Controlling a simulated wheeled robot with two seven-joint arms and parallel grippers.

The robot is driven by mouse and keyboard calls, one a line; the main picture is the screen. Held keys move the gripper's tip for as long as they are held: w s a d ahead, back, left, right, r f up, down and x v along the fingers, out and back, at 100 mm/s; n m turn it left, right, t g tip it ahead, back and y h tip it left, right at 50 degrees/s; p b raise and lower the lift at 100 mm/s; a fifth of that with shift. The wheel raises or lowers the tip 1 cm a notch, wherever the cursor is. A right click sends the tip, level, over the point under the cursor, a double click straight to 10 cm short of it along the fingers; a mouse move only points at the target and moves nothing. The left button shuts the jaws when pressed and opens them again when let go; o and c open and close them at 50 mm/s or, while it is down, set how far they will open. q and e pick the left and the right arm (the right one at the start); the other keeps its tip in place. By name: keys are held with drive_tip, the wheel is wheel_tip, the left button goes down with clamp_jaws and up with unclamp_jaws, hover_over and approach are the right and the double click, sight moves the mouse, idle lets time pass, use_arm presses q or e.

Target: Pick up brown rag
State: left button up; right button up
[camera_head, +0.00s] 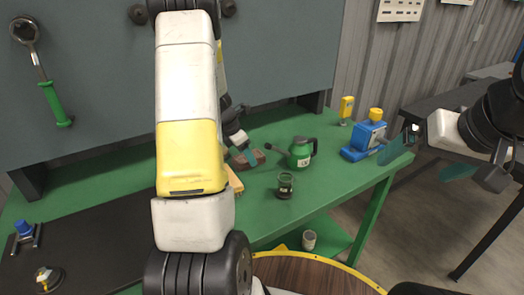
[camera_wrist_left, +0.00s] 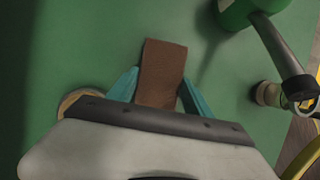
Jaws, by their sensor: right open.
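The brown rag (camera_wrist_left: 164,70) lies over the green table in the left wrist view. It also shows in the head view (camera_head: 250,159), just right of my left arm. My left gripper (camera_wrist_left: 160,76) has its two teal fingers on either side of the rag, with the tips close to its edges. I cannot tell whether they press on it or whether the rag is lifted. In the head view my left arm hides much of this gripper. My right gripper (camera_head: 423,155) is open and empty, beyond the table's right edge.
A green oil can (camera_head: 300,153) and a dark green-topped jar (camera_head: 285,186) stand right of the rag. A blue tool with a yellow cap (camera_head: 366,138) and a yellow device (camera_head: 346,108) are at the table's right end. A yellowish object (camera_head: 234,180) is partly behind my left arm.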

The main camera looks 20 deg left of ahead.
use_arm(q)
drive_tip(key=c, duration=0.7)
drive_tip(key=shift+c, duration=0.2)
wheel_tip(320, 180, up, 10)
drive_tip(key=o, duration=0.6)
drive_tip(key=c, duration=0.4)
drive_tip(key=shift+a, duration=0.15)
drive_tip(key=shift+c, duration=0.2)
